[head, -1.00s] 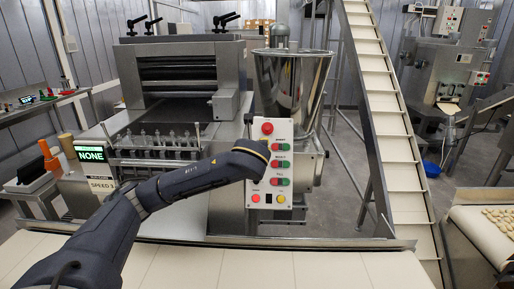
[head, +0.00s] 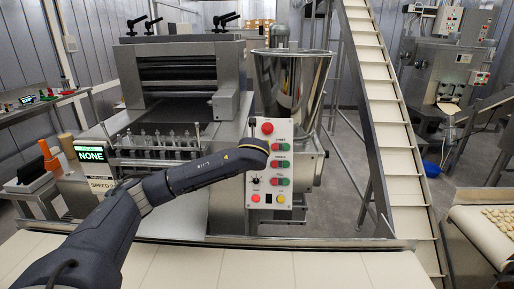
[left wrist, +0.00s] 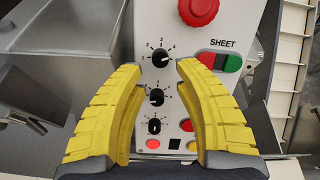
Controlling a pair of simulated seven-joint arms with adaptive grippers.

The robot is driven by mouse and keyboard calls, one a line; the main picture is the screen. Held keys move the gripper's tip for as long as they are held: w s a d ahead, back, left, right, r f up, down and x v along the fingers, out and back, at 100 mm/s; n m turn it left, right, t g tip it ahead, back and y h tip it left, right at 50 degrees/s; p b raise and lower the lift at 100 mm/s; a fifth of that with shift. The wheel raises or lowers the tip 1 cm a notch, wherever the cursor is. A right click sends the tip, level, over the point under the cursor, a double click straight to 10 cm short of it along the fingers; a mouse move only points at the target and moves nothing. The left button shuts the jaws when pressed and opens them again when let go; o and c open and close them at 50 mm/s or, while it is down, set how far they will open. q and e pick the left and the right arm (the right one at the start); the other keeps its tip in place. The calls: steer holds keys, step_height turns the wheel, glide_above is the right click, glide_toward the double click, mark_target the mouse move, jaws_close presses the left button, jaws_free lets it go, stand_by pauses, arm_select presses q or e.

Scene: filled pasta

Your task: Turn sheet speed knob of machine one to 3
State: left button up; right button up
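The control panel of the machine (head: 285,208) stands in the middle of the head view. In the left wrist view the sheet speed knob (left wrist: 160,57) is a round black dial with small numbers around it, left of the SHEET label and its red and green buttons (left wrist: 219,62). Its exact setting is too small to read. My left gripper (left wrist: 160,69) is open, its two yellow fingers apart with the knob between and just beyond their tips; no contact shows. In the head view my left wrist (head: 250,153) hides this knob. My right gripper is not in view.
Two more black knobs, a middle one (left wrist: 156,97) and a lower one (left wrist: 154,126), sit below on the panel. A red mushroom button (left wrist: 198,8) is above right. A display (head: 91,154) reads NONE, above a SPEED 3 label (head: 102,184). A steel hopper (head: 290,85) stands behind the panel.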

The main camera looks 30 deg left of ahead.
arm_select(q)
steer(key=shift+x, duration=2.7)
jaws_close()
